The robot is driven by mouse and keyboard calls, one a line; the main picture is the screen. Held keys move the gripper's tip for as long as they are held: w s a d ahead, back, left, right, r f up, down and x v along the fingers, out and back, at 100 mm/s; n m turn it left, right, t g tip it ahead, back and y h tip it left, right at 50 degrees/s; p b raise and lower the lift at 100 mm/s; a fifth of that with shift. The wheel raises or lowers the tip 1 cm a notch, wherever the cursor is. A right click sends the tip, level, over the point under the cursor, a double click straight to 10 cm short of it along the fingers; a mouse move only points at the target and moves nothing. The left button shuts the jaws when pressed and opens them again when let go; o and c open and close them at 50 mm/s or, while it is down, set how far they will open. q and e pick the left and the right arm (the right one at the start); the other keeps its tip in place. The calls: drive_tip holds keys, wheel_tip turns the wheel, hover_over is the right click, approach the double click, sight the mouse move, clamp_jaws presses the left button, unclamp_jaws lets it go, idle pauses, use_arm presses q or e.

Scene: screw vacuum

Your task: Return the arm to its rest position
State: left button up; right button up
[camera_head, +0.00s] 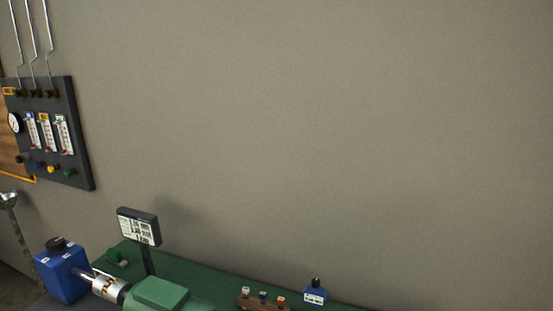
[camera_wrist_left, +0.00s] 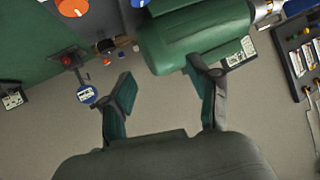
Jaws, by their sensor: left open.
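My left gripper (camera_wrist_left: 163,100) shows only in the left wrist view. Its two green-padded fingers are spread apart with nothing between them. The green motor-like housing (camera_wrist_left: 195,40) appears beyond the fingers, overlapping the right finger in the picture; I cannot tell how far apart they are. In the head view the same green housing (camera_head: 165,294) is at the bottom edge, and neither gripper shows. My right gripper is in neither view.
In the head view, a blue box (camera_head: 62,272) and silver coupling (camera_head: 108,289) adjoin the housing. A small sign (camera_head: 138,226) stands behind. A gauge panel (camera_head: 50,135) hangs at left. The wall is otherwise bare.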

use_arm(q)
drive_tip(key=s+a+f+g+h, duration=0.1)
drive_tip(key=s+f+g, duration=0.45)
drive_tip(key=s, duration=0.35)
drive_tip(key=s+f+g, duration=0.4)
drive_tip(key=s+f, duration=0.2)
drive_tip(key=s, duration=0.3)
wheel_tip(320, 180, down, 27)
drive_tip(key=s, duration=0.1)
drive_tip(key=s+a+f+g+b, duration=0.1)
drive_tip(key=s+a+f+g, duration=0.1)
drive_tip(key=s+f, duration=1.3)
drive_tip(key=shift+s+a+f+m, duration=0.4)
drive_tip(key=shift+s+a, duration=0.1)
drive_tip(key=shift+s, duration=0.15)
